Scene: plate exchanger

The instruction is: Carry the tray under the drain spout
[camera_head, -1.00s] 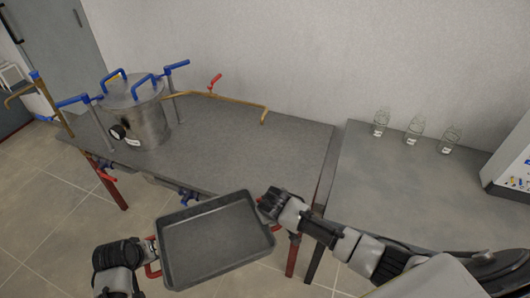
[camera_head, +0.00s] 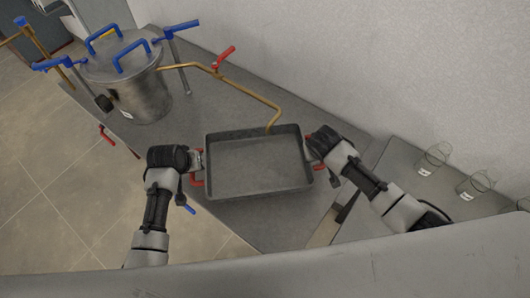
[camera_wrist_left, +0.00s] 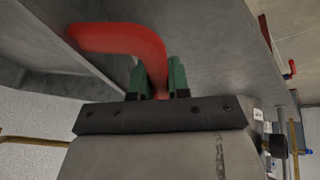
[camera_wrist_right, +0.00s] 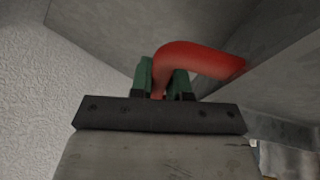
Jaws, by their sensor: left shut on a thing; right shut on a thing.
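The dark grey rectangular tray (camera_head: 258,172) is empty and held roughly level over the grey table. My left gripper (camera_head: 199,168) is shut on its left red handle, which shows in the left wrist view (camera_wrist_left: 125,38). My right gripper (camera_head: 312,152) is shut on the right red handle, which shows in the right wrist view (camera_wrist_right: 205,58). A brass spout pipe (camera_head: 235,84) with a red valve lever (camera_head: 226,53) runs from the metal vessel (camera_head: 138,88). Its bent-down end appears at the tray's far rim; I cannot tell the height gap.
The vessel has blue handles and stands on the table (camera_head: 205,105) at the left. A wall closes the back. Floor (camera_head: 60,190) is open at the left front.

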